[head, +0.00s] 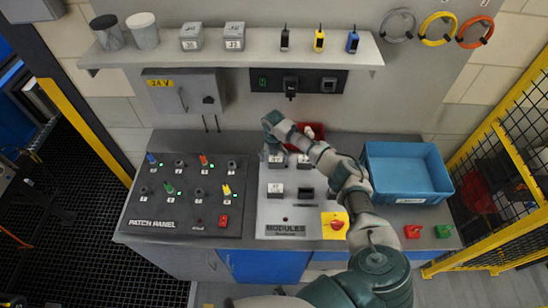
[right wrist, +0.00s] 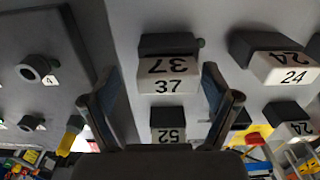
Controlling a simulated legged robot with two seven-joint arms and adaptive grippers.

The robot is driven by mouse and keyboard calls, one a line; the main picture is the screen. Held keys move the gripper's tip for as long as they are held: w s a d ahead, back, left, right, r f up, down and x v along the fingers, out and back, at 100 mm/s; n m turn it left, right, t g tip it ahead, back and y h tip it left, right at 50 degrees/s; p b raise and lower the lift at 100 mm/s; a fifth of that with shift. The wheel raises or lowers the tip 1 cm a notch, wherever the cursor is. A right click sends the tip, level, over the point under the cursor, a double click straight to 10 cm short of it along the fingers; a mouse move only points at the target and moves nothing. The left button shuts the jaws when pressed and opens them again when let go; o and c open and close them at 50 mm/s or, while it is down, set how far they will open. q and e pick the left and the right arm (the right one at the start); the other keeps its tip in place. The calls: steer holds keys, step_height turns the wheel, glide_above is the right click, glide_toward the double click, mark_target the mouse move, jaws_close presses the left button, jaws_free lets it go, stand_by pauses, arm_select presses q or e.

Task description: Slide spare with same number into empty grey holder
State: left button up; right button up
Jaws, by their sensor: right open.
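My right gripper (head: 273,147) is over the upper left of the grey modules panel (head: 262,215). In the right wrist view its open fingers (right wrist: 160,100) stand either side of a white-faced block marked 37 (right wrist: 168,86). The block sits at a dark grey part (right wrist: 168,43); I cannot tell whether the fingers touch it. A block marked 24 (right wrist: 285,70) sits to its right, and one marked 52 (right wrist: 168,133) shows beyond, between the fingers. Two grey numbered boxes (head: 191,37) (head: 234,36) stand on the shelf; their numbers are too small to read surely. My left gripper is out of view.
A blue bin (head: 425,160) stands right of the panel, beside my right arm. A red-and-yellow switch (head: 335,225) is at the panel's lower right. The patch panel (head: 160,205) with coloured plugs lies to the left. A shelf (head: 275,55) overhangs at the back.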

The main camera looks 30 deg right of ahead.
steer(key=shift+r, duration=0.1)
step_height(320, 180, up, 12)
stand_by(0.4)
steer(key=shift+w+a, duration=0.1)
